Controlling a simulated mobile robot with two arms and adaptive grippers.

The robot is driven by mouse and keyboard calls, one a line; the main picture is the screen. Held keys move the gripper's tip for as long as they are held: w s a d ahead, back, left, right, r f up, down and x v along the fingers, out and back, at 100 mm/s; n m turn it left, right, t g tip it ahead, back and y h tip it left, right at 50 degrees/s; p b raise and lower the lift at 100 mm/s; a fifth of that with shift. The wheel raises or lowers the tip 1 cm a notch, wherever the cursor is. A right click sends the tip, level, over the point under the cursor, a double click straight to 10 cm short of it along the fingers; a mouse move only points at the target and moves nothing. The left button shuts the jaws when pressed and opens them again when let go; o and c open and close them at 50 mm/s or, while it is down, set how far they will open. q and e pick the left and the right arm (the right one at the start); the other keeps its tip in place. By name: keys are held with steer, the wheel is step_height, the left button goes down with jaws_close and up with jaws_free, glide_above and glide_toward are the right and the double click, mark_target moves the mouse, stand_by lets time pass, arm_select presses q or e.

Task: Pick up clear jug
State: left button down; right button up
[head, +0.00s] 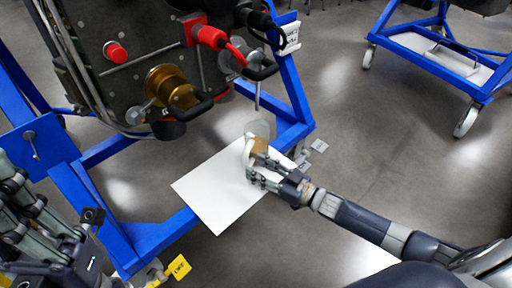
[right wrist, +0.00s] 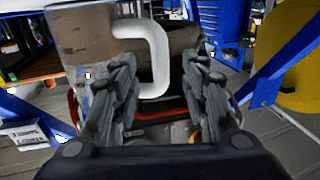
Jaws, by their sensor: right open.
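The clear jug (head: 260,129) is see-through with a pale handle. In the head view it stands at the upper right of a white panel (head: 215,190), partly hidden by my right gripper (head: 256,164). In the right wrist view the jug body (right wrist: 80,42) fills the upper left and its white D-shaped handle (right wrist: 160,62) faces me. My right gripper (right wrist: 163,98) is open, with a finger on each side of the handle's lower part; I cannot tell whether they touch it. My left gripper (head: 30,215) is at the left edge, cut off, its opening unclear.
A blue stand (head: 150,236) carries a dark turbine part with a brass fitting (head: 168,86) and red connector (head: 212,37) above the panel. A rod hangs close to the jug. A blue wheeled cart (head: 440,55) stands at upper right. The grey floor between is open.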

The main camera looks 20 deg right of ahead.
mark_target(248, 163)
steer(key=b+x, duration=0.2)
steer(key=x, duration=0.2)
steer(key=shift+w+a+b, duration=0.3)
steer(key=shift+w+a, duration=0.05)
steer(key=shift+w, duration=0.1)
steer(key=shift+r, duration=0.1)
jaws_close()
